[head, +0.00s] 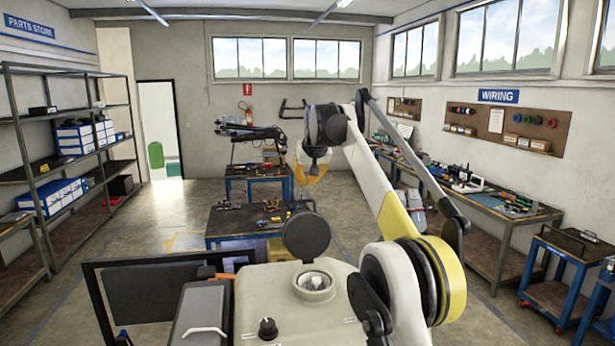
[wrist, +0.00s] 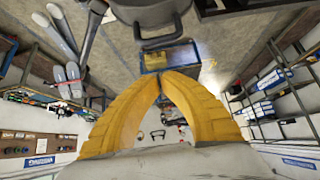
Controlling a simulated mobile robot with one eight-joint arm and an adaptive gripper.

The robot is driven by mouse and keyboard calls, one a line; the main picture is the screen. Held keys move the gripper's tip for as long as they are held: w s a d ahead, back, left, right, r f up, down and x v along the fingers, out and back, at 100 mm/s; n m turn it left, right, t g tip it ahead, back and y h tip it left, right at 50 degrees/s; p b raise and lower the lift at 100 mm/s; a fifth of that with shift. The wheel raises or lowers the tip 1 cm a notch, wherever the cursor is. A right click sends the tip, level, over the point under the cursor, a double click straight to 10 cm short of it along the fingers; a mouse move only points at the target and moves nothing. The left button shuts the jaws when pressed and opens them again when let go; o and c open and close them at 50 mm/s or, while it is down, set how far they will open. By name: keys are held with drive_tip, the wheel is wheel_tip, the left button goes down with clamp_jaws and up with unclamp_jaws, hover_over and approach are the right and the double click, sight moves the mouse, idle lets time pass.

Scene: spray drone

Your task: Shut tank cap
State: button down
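The tank cap (head: 306,236) is a dark round lid in the head view. It stands raised, tilted up behind the pale round filler opening (head: 314,283), which is uncovered. Both are on top of the beige tank (head: 270,300) at the bottom of the view. My gripper (head: 311,178) has yellow fingers and hangs above and beyond the cap, clear of it. In the wrist view the fingertips (wrist: 161,74) meet with nothing between them.
A low blue-framed workbench (head: 228,222) with small tools stands beyond the tank. A dark knob (head: 268,328) sits on the tank in front, left of the filler. Shelving (head: 70,150) lines the left wall and a long bench (head: 480,195) the right. Open floor lies between.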

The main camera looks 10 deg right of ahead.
drive_tip(key=p+x, duration=0.1)
drive_tip(key=x, duration=0.5)
drive_tip(key=s, duration=0.4)
drive_tip(key=shift+b, duration=0.4)
drive_tip(key=shift+f+b, duration=0.15)
drive_tip(key=shift+b, duration=0.15)
